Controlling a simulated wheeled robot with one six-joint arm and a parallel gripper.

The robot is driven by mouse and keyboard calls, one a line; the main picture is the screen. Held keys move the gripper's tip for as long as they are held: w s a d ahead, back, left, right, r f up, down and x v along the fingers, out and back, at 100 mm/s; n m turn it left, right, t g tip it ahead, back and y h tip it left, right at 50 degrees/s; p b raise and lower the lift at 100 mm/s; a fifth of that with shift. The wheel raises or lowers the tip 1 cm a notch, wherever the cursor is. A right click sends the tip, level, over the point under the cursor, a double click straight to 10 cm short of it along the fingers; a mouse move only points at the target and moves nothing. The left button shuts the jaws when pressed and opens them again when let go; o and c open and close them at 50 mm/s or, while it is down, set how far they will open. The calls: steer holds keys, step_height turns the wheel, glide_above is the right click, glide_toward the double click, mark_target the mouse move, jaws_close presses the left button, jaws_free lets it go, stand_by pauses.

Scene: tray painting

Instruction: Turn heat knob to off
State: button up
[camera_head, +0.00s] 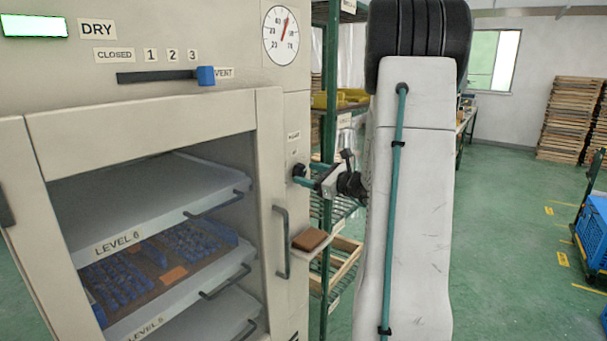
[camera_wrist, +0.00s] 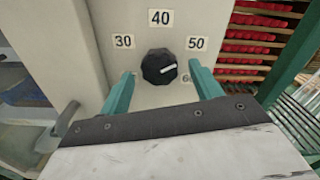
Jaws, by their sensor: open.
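The heat knob (camera_wrist: 158,66) is black and faceted, on the pale panel of the drying cabinet. Its white mark points right and slightly up, between the 50 label (camera_wrist: 197,44) and the partly hidden 60 label (camera_wrist: 187,78). Labels 30 and 40 also show; an off label cannot be made out. My gripper (camera_wrist: 160,72) is open, with one teal finger on each side of the knob in the picture. Contact cannot be told. In the head view the dark knob (camera_head: 299,170) sits beside the door, with my gripper (camera_head: 308,181) at it.
The cabinet door (camera_head: 150,115) stands left of the knob, with a vertical handle (camera_head: 282,243). Trays at several levels show inside. A vent slider (camera_head: 206,75) and a dial (camera_head: 280,36) are above. A green shelf rack (camera_head: 329,100) stands close to the right.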

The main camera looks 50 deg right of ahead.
steer(key=shift+w+a, duration=0.1)
steer(key=shift+w, duration=1)
steer(key=shift+a, duration=0.1)
steer(key=c, duration=1)
